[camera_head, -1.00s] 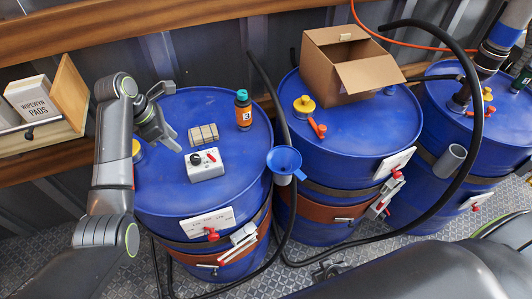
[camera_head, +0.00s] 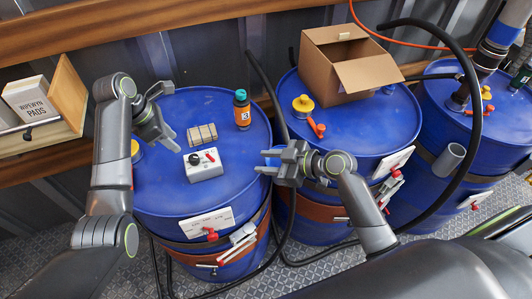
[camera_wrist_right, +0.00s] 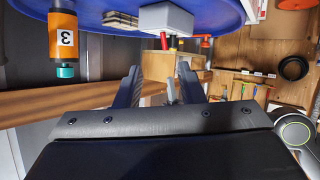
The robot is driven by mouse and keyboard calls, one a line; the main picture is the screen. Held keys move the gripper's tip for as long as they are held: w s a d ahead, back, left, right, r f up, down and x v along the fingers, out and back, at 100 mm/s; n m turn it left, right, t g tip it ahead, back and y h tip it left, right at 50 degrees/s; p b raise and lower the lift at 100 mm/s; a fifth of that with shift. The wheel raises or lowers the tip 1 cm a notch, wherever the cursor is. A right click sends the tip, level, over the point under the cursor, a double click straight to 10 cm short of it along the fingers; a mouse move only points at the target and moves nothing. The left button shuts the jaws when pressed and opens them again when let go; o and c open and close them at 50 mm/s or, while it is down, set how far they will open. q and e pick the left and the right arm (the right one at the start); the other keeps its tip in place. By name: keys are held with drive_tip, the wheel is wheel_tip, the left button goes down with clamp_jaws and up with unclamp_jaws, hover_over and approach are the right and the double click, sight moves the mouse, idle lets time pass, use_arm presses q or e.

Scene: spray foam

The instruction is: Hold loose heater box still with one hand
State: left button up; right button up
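The heater box (camera_head: 205,171) is a small light-grey box with a black knob and a red switch. It sits loose-looking on top of the left blue drum (camera_head: 230,190). In the right wrist view the box (camera_wrist_right: 166,18) shows at the top, beyond the fingers. My left gripper (camera_head: 170,118) is open and empty, over the drum's left part, up and left of the box and apart from it. My right gripper (camera_head: 266,162) is open and empty at the drum's right edge, pointing left toward the box, with a gap between. Its two spread fingers show in the wrist view (camera_wrist_right: 160,78).
A tan block bundle (camera_head: 202,134) lies just behind the box. An orange-labelled bottle (camera_head: 242,110) stands behind right. A yellow cap and red valve (camera_head: 316,129) and an open cardboard box (camera_head: 345,65) are on the middle drum. Black hoses run between the drums.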

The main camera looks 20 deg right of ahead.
wheel_tip(320, 180, up, 2)
drive_tip(key=n, duration=0.2)
drive_tip(key=y, duration=0.1)
approach(210, 156)
drive_tip(key=shift+g, duration=0.3)
drive_tip(key=x, duration=0.9)
drive_tip(key=shift+w+r, duration=0.2)
clamp_jaws()
